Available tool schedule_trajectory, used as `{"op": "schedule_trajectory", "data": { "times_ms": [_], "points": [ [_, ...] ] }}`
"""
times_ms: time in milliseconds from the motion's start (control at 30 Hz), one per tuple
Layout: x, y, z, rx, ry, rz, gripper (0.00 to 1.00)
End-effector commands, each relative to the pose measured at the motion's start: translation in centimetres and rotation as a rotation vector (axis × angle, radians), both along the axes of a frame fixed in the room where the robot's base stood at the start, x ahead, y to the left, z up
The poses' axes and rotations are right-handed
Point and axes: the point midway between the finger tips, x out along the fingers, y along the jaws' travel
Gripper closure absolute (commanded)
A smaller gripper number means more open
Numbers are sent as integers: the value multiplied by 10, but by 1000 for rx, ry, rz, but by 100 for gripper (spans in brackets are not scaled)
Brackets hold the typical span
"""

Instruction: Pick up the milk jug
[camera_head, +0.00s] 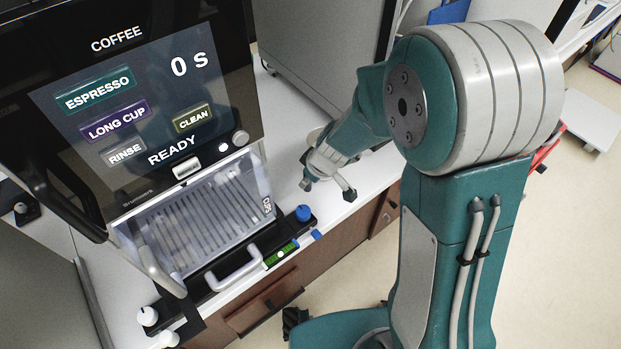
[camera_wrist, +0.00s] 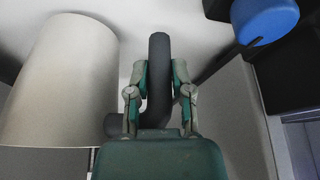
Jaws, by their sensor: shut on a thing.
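The milk jug (camera_wrist: 60,85) is a pale, smooth cylinder at the left of the wrist view. Its dark curved handle (camera_wrist: 158,50) rises between the two fingers of my gripper (camera_wrist: 158,80). My gripper is shut on this handle, with one finger on each side, and the jug's body lies to the left of the fingers. In the head view my gripper (camera_head: 328,186) is low over the white counter, beside the coffee machine (camera_head: 130,100). The jug is mostly hidden or hard to make out there.
The coffee machine's screen reads READY and 0 s. A blue knob (camera_head: 304,213) on its front corner is close to my gripper; a blue knob also shows in the wrist view (camera_wrist: 264,18). The white counter (camera_head: 375,165) has a front edge above brown drawers (camera_head: 265,305).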

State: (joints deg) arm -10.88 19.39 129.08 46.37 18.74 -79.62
Motion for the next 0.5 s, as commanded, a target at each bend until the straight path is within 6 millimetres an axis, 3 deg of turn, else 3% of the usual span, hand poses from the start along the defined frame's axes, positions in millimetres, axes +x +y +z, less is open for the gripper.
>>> {"op": "schedule_trajectory", "data": {
  "times_ms": [100, 500],
  "points": [
    [-1, -3, 22, -3, -9, 0, 100],
    [-48, -53, 86, -3, -6, -8, 100]
  ]
}}
